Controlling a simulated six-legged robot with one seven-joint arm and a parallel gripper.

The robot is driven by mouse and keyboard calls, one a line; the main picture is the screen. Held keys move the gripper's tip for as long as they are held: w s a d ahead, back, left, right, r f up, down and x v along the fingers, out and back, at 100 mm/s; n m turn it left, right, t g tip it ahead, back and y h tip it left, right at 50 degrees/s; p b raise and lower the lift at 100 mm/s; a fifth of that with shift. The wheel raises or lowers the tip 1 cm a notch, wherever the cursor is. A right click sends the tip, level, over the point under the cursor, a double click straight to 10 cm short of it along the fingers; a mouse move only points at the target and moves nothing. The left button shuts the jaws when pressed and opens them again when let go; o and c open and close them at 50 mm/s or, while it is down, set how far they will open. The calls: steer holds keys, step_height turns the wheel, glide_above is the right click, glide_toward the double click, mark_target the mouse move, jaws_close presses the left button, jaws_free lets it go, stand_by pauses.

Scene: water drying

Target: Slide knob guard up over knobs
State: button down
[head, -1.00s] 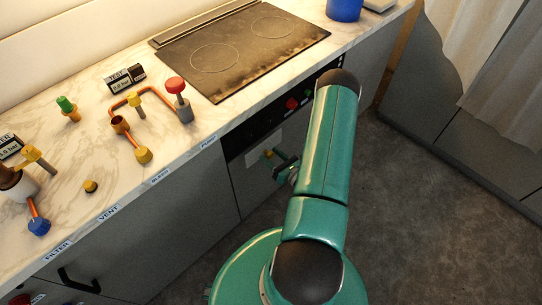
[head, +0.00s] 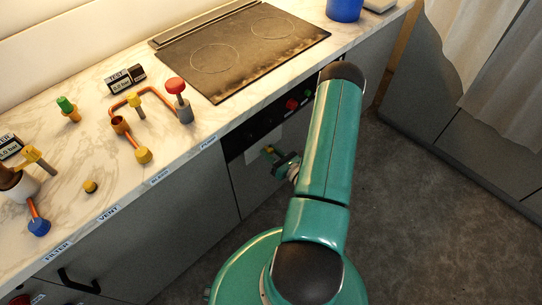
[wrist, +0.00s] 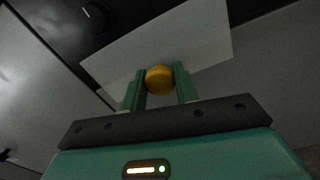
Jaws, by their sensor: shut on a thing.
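The knob guard is a pale flat plate (wrist: 208,38) with a round yellow-orange handle (wrist: 159,79). In the wrist view my gripper (wrist: 159,84) has its two green fingers shut on this handle, one on each side. In the head view the guard (head: 262,141) lies against the cooker's dark front panel, below a red knob (head: 291,104) and a green knob (head: 308,93). A black knob (wrist: 94,15) shows beyond the plate's upper left edge in the wrist view. My arm hides part of the front panel in the head view.
A black hob (head: 240,48) is set in the marble counter above the panel. Coloured valves and orange pipes stand on the counter to the left, with a blue container (head: 344,10) at the back. The grey floor (head: 410,200) right of my arm is clear.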

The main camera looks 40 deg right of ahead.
mark_target(271, 150)
step_height(271, 150, up, 8)
steer(key=shift+f, duration=0.2)
steer(key=c, duration=1.1)
jaws_free()
steer(key=shift+o, duration=0.2)
steer(key=s, duration=1.3)
steer(key=shift+s+d, duration=0.2)
steer(key=shift+s, duration=0.2)
